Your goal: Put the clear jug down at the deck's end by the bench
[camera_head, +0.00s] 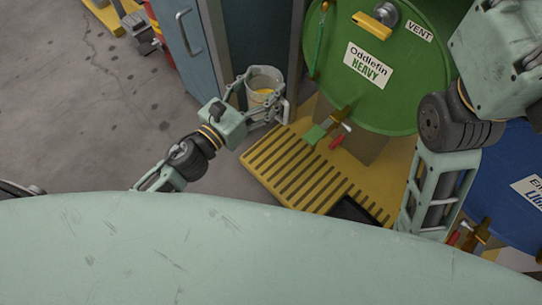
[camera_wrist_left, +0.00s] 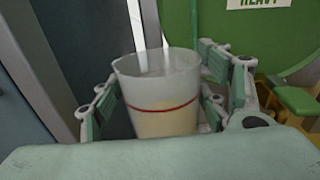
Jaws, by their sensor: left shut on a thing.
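The clear jug (camera_head: 264,82) is in my left gripper (camera_head: 262,98), whose fingers are shut around its sides. In the left wrist view the jug (camera_wrist_left: 163,95) stands upright between the finger pads, with a red line around it and pale yellow liquid inside. The yellow slatted deck (camera_head: 296,174) lies below the green drum. The jug appears at the deck's far left corner, close to the blue-grey cabinet. Its base is hidden by the gripper, so I cannot tell whether it touches anything. I cannot make out a bench for certain. My right arm shows at the right, without its gripper.
The green drum (camera_head: 376,62) with a brass tap (camera_head: 336,126) stands just right of the jug. The blue-grey cabinet (camera_head: 186,42) is left of it. A blue drum (camera_head: 516,185) is at the right. Open grey floor (camera_head: 75,110) lies at the left.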

